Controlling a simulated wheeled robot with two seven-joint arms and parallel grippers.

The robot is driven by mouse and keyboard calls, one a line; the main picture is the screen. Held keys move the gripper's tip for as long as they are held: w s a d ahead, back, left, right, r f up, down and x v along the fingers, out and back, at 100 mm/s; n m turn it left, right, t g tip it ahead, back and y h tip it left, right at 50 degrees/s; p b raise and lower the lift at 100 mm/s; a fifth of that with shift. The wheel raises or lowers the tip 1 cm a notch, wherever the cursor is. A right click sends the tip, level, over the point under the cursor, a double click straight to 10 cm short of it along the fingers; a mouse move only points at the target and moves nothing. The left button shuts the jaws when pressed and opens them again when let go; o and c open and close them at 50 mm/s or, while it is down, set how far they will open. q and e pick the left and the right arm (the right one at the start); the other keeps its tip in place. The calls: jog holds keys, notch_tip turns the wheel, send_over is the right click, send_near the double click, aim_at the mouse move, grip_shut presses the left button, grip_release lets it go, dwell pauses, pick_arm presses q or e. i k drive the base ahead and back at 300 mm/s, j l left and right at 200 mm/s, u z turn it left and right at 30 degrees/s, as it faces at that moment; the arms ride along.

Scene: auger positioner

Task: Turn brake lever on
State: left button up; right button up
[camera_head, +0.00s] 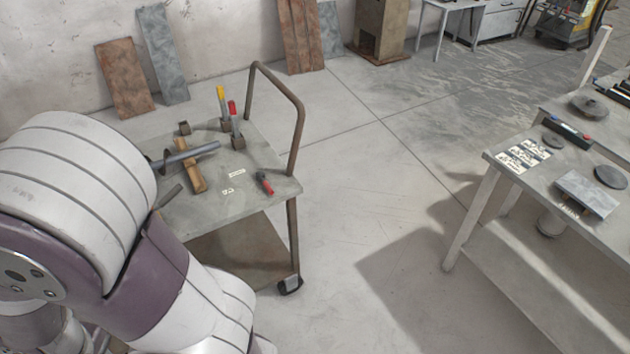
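A metal cart (205,215) stands at left centre. On its back part two levers stand up from small brown blocks, one with a yellow grip (221,94) and one with a red grip (232,109). A small red-handled lever (264,182) lies low near the cart top's right edge, near two white labels (237,173). I cannot read the labels, so I cannot tell which one is the brake lever. A grey rod (190,154) with a disc crosses a wooden block on the cart. Neither of my grippers shows; my white and purple arm covers the lower left and part of the cart.
The cart has a raised brown rail (295,125) at its right end and a caster (290,284) below. A workbench (500,172) with discs and labels stands at right. The concrete floor between them is clear. Metal plates (162,55) lean on the back wall.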

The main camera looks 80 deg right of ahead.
aim_at(259, 175)
jog(key=z, duration=2.6)
jog(key=i+l+z, duration=0.1)
jog(key=i+z, duration=0.25)
jog(key=i, duration=0.7)
